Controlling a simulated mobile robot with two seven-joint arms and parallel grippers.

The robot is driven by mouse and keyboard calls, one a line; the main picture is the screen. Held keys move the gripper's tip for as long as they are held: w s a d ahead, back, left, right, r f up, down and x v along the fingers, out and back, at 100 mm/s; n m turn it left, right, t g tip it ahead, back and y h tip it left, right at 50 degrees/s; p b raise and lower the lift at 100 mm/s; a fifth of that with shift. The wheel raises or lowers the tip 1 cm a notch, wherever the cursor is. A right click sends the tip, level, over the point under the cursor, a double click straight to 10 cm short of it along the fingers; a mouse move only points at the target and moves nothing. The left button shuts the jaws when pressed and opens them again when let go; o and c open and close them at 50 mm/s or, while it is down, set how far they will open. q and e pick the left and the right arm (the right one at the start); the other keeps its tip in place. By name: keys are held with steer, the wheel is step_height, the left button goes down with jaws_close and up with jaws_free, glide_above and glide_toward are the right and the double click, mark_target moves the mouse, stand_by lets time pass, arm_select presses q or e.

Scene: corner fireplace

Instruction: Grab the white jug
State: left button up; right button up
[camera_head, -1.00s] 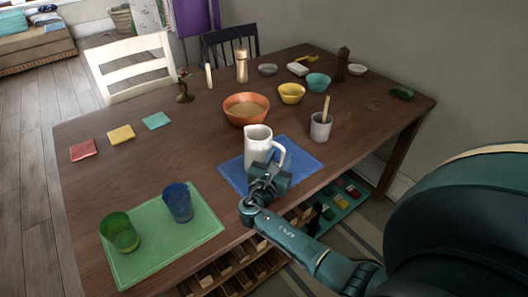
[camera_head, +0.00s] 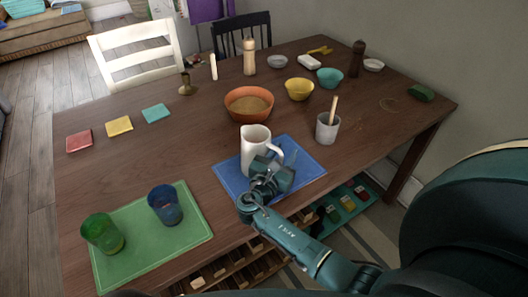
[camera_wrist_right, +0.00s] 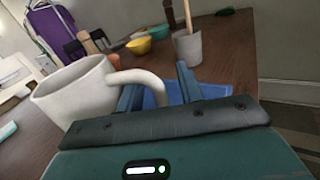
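The white jug (camera_head: 254,152) stands upright on the blue placemat (camera_head: 308,168) near the table's front edge, its handle to the right. My right gripper (camera_head: 275,168) is at the handle side of the jug and hides its lower right part. In the right wrist view the jug (camera_wrist_right: 78,96) is at the left. The two fingers of the right gripper (camera_wrist_right: 157,88) are apart, with the jug's handle reaching between them. Whether they touch the handle cannot be told. My left gripper is not in view.
A grey cup with a wooden stick (camera_head: 327,128) stands right of the jug. An orange bowl (camera_head: 248,101) is behind it. A green mat (camera_head: 190,228) with a green cup (camera_head: 103,233) and a blue cup (camera_head: 165,205) lies at front left.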

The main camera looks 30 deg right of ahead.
steer(key=shift+c, duration=0.5)
jaws_close()
steer(key=shift+w+r, duration=0.1)
steer(key=shift+r, duration=0.05)
